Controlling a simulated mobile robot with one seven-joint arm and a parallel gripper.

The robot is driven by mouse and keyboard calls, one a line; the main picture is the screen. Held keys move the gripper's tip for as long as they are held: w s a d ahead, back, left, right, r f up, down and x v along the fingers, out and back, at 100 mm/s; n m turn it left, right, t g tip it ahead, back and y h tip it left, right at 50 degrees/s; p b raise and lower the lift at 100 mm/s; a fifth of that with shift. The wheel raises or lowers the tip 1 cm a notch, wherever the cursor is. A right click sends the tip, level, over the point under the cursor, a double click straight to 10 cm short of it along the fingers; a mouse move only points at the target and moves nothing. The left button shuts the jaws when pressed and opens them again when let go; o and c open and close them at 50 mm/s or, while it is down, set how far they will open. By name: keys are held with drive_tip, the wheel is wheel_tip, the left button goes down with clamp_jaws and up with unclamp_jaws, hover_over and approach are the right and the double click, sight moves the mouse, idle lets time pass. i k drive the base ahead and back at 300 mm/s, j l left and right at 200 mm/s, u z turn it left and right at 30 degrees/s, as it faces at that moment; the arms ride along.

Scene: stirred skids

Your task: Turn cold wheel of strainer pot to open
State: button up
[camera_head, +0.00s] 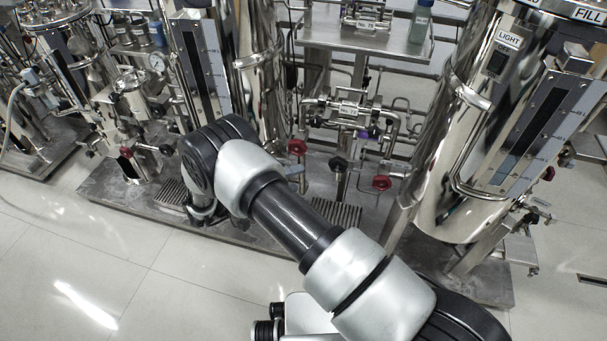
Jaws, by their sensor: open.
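No label naming the strainer pot or its cold wheel is readable, so I cannot tell which wheel it is. A small steel pot with a gauge (137,95) stands left of centre, with a red wheel (126,152) low beside it. The end of my arm with my gripper (203,216) hangs low behind my elbow, in front of the skid. It is open; its fingers are mostly hidden, and it appears empty.
A large steel vessel (455,130) with a LIGHT switch stands at the right. Another vessel (262,75) stands at centre left. A steel shelf (400,45) is behind. The skid base (110,190) edges the clear tiled floor (110,265) in front.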

sight(154, 107)
drive_tip(key=u, duration=1.25)
drive_tip(key=i+j, duration=0.3)
drive_tip(key=i+j+z, duration=0.1)
drive_tip(key=i+j, duration=0.2)
drive_tip(key=j, duration=0.2)
drive_tip(key=i+j, duration=0.25)
drive_tip(key=j, duration=0.2)
drive_tip(key=i+j, duration=0.3)
drive_tip(key=j, duration=0.15)
drive_tip(key=i+j+z, duration=0.1)
drive_tip(key=i+j, duration=0.15)
drive_tip(key=j, duration=0.15)
